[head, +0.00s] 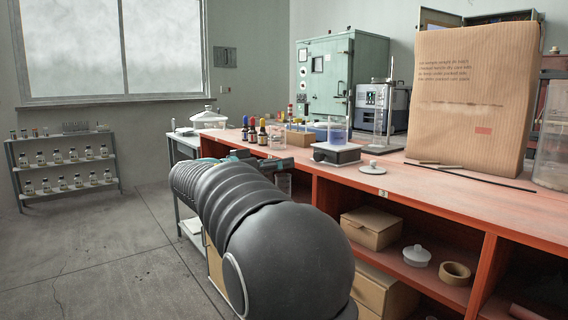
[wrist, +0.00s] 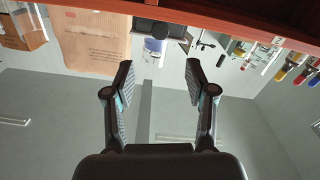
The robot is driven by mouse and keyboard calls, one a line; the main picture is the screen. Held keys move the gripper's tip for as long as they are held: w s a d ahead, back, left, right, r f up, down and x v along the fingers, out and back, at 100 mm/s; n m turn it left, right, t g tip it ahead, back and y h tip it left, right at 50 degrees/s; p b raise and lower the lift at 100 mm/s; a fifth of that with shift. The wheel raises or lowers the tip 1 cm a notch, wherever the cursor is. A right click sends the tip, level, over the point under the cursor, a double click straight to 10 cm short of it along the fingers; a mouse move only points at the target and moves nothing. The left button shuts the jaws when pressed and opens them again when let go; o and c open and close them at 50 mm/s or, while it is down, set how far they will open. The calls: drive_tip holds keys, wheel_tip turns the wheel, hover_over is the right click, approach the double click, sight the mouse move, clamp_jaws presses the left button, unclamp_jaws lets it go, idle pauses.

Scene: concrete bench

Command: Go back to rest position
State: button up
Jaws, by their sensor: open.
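My gripper (wrist: 160,78) is open and empty in the wrist view, its two dark fingers spread apart with bare grey surface and bench items beyond them. The wrist view looks upside down. In the head view my black arm reaches away from me along the front of the red-orange bench (head: 450,196). The far end of the arm, near the bench's left end, is mostly hidden behind its own links. Nothing is between the fingers.
A large brown paper package (head: 470,100) stands on the bench at right. A beaker of bluish liquid (head: 339,130) stands on a white device, with several small bottles (head: 262,133) to the left. A shelf of jars (head: 65,165) stands by the wall. The left floor is clear.

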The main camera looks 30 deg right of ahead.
idle(0.5)
drive_tip(key=s+a+f+n+y, duration=0.35)
drive_tip(key=f+n, duration=0.25)
drive_tip(key=f, duration=0.4)
drive_tip(key=s+a+f+n+y, duration=0.3)
drive_tip(key=f+n+y, duration=0.25)
drive_tip(key=f, duration=0.35)
drive_tip(key=s+a+f+n+t+y+p, duration=0.1)
drive_tip(key=s+a+y, duration=0.3)
drive_tip(key=s+a, duration=0.4)
drive_tip(key=s+a+f+n+t+y+p, duration=0.2)
drive_tip(key=s+a+y, duration=0.3)
drive_tip(key=s+a, duration=0.4)
drive_tip(key=s+f+t, duration=0.1)
drive_tip(key=s, duration=0.4)
drive_tip(key=shift+s+a+f, duration=0.15)
drive_tip(key=shift+s+f, duration=0.1)
drive_tip(key=shift+s+r, duration=0.1)
drive_tip(key=shift+r, duration=0.35)
drive_tip(key=shift+c, duration=0.3)
